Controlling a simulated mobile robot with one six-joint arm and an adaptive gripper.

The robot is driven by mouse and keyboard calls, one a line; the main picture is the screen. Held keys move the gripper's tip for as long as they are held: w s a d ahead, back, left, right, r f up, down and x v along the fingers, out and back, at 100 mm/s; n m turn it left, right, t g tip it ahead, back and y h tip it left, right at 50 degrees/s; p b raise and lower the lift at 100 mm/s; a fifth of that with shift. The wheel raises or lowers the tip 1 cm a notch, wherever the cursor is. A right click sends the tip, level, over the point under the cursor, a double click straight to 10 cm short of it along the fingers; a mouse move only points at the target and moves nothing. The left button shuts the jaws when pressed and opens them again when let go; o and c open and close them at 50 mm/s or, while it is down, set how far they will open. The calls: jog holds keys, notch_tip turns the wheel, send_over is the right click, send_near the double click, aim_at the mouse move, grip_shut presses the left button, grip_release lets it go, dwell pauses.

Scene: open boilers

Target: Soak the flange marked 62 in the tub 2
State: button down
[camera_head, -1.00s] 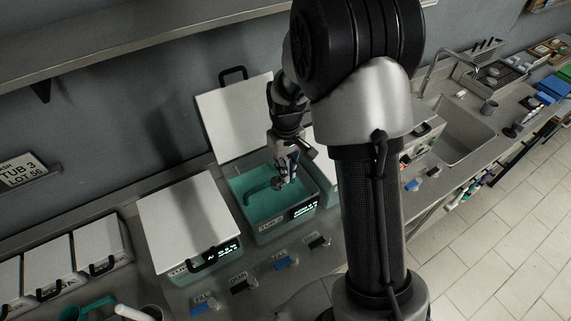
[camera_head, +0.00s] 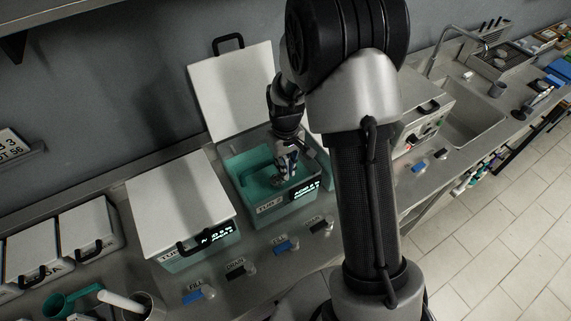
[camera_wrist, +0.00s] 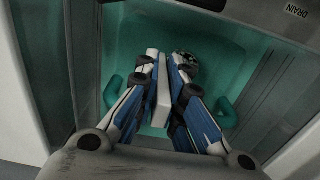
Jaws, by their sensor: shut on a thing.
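In the wrist view my gripper (camera_wrist: 170,60) is shut on a small dark metallic piece, the flange (camera_wrist: 187,64), which shows between and beside the fingertips. The flange is low in the teal interior. I cannot tell whether it touches the bottom, and its marking cannot be read. The fingers hide part of it.
Two teal handles (camera_wrist: 113,92) (camera_wrist: 227,113) stand inside the tub on either side of my fingers. A closed tub (camera_head: 180,205) is to the left. Blue and dark knobs (camera_head: 286,247) line the counter in front. A sink (camera_head: 470,125) is at the right.

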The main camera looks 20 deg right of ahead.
jog(key=shift+f+b, duration=1.85)
jog(key=shift+f, duration=1.05)
dwell(0.4)
jog(key=shift+r+p, duration=5.35)
jog(key=shift+r, duration=2.45)
